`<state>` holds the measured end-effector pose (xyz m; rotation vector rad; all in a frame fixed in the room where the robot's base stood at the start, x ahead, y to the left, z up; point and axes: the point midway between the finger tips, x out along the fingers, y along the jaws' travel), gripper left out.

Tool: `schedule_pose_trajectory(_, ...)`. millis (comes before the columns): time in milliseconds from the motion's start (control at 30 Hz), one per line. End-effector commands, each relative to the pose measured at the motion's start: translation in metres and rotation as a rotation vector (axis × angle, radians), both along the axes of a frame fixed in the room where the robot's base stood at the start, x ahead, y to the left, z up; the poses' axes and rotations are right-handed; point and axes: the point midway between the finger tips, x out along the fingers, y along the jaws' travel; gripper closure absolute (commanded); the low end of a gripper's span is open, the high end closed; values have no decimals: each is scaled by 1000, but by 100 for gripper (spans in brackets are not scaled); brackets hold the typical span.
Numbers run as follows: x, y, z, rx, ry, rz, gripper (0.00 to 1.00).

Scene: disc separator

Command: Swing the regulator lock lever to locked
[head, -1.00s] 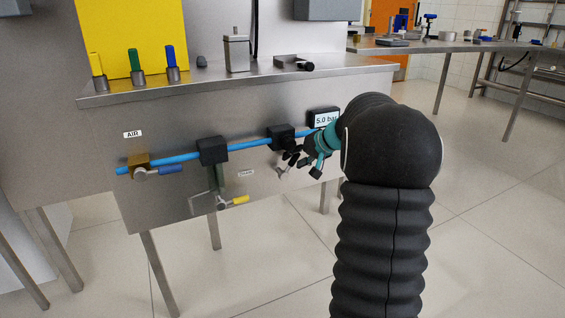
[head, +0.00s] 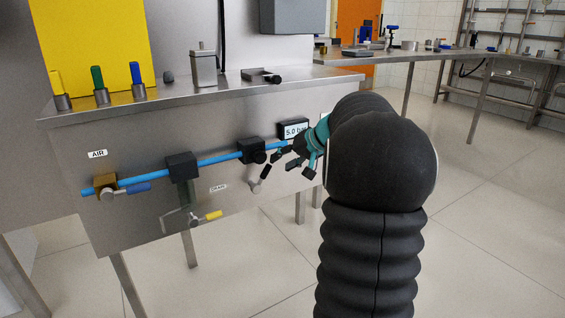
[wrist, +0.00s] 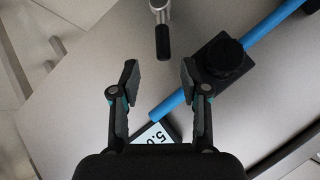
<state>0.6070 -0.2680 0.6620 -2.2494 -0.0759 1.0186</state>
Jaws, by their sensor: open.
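The lock lever (head: 261,177) is a short metal arm with a black grip, below the black regulator (head: 252,151) on the blue air line. In the wrist view the lever (wrist: 162,37) enters from the top, its black grip pointing down towards the gap between my fingers. The regulator also shows there (wrist: 224,57), right of my right finger. My gripper (head: 293,164) is open and empty, just right of the lever in the head view. In the wrist view my gripper (wrist: 159,72) has its fingertips apart and short of the grip, with no contact visible.
The gauge display (head: 295,130) sits beside my gripper, partly hidden by my arm. The steel bench top (head: 200,94) overhangs above.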

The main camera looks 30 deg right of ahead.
Motion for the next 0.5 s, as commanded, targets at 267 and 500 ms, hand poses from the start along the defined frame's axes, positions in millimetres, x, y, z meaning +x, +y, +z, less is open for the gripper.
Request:
schedule_pose_trajectory(267,-7,-22,-17,16,19,-37,100)
schedule_pose_trajectory(500,-34,-82,-121,322,86,-184,100)
